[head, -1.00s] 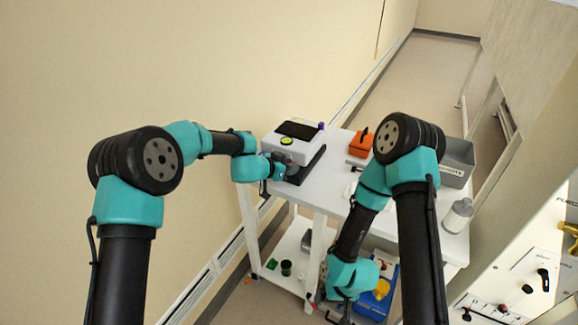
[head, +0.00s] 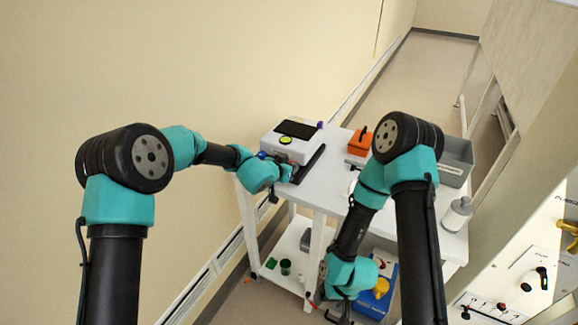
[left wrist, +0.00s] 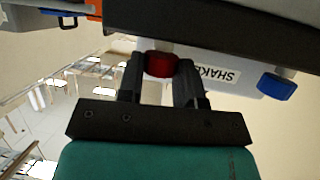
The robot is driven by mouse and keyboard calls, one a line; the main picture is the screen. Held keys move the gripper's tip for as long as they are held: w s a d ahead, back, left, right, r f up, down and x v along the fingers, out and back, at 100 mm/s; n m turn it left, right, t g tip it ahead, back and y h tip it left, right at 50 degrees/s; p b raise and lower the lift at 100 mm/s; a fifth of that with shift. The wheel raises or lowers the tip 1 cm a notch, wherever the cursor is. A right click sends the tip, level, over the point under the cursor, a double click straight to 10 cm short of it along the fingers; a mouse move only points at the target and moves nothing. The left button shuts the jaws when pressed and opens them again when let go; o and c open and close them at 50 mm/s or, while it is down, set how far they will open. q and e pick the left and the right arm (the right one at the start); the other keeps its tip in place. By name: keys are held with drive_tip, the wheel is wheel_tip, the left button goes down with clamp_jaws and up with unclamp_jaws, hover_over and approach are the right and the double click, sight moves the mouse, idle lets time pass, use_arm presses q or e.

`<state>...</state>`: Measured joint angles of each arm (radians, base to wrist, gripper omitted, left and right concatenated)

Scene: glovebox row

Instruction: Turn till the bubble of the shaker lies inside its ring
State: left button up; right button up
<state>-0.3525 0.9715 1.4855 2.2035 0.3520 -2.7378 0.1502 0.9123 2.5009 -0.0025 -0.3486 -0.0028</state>
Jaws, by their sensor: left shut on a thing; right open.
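The white shaker (head: 303,151) stands at the left end of the white cart top, with a dark panel on top. A round yellow-green bubble level (head: 285,140) sits on it; the bubble and ring are too small to tell apart. In the left wrist view the shaker's label is upside down, with a red knob (left wrist: 160,64) and a blue knob (left wrist: 276,87) on its underside edge. My left gripper (left wrist: 158,75) is shut on the red knob; its fingertips are hard to see in the head view. My right gripper (head: 338,316) is open and empty, low by the lower shelf.
An orange case (head: 360,141), a grey bin (head: 456,160) and a white bottle (head: 457,214) are on the cart top (head: 325,190). A control panel (head: 515,285) stands at right.

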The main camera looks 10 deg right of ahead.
idle(0.7)
use_arm(q)
drive_tip(key=o, duration=0.7)
drive_tip(key=shift+c, duration=0.2)
drive_tip(key=v, duration=1.7)
drive_tip(key=shift+s, duration=0.45)
drive_tip(key=shift+d+r, duration=0.1)
